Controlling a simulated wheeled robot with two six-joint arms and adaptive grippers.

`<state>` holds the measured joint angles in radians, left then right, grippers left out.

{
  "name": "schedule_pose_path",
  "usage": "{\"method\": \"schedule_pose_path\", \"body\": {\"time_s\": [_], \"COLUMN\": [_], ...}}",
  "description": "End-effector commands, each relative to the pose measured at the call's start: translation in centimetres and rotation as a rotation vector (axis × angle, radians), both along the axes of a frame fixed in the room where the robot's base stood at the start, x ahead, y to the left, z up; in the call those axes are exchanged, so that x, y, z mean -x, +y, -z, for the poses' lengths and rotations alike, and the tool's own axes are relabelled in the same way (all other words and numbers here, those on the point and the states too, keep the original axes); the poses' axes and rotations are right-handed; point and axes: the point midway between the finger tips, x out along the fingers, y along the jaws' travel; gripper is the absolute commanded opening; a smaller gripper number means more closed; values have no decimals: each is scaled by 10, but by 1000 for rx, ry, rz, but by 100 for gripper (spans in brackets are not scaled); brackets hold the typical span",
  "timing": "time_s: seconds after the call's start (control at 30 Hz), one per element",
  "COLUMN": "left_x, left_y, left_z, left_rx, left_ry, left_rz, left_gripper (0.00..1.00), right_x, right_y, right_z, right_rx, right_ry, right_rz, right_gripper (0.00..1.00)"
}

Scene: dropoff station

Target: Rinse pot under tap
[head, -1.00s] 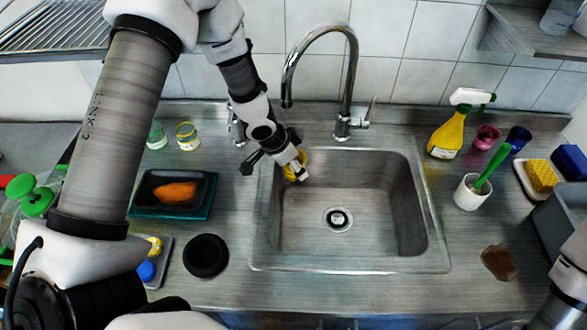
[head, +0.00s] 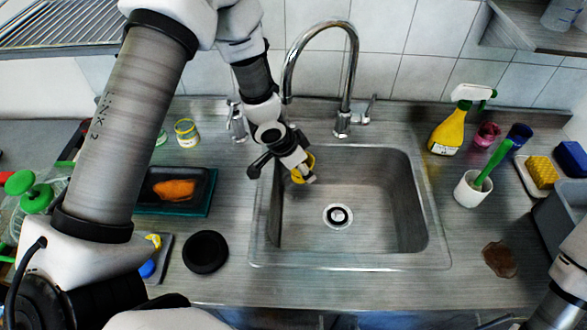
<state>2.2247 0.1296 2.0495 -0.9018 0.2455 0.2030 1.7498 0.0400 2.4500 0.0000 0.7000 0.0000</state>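A small yellow round vessel, seemingly the pot (head: 310,161), is at my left gripper (head: 306,177), over the back left corner of the sink (head: 410,200). The gripper covers much of the vessel and seems shut on its rim; the fingers are small in view. The chrome tap (head: 352,75) stands behind the sink, its spout (head: 287,95) ending above and slightly left of the vessel. I see no water running. My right gripper is not in view; only part of the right arm shows at the lower right.
A black round dish (head: 205,252) and a dark tray (head: 205,190) with an orange item sit left of the sink. A yellow spray bottle (head: 448,133), a white cup (head: 467,193) with a green brush and a brown stain (head: 499,259) are to the right. The sink's middle is clear.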

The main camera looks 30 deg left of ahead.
Motion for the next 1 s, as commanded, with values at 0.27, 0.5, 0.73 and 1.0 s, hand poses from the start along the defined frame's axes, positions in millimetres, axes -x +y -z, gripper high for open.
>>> {"method": "schedule_pose_path", "body": {"time_s": [0.27,0.5,0.73,1.0], "left_x": [18,34,40,40], "left_y": [-18,-34,-40,-39], "left_z": [2,0,0,0], "left_rx": [-2,-1,0,-1], "left_ry": [0,-1,-1,-1], "left_rz": [1,3,0,0], "left_gripper": [28,28,28,28], "right_x": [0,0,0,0], "right_y": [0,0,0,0], "right_z": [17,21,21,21], "right_rx": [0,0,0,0], "right_ry": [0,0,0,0], "right_rz": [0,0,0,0], "right_gripper": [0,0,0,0]}}
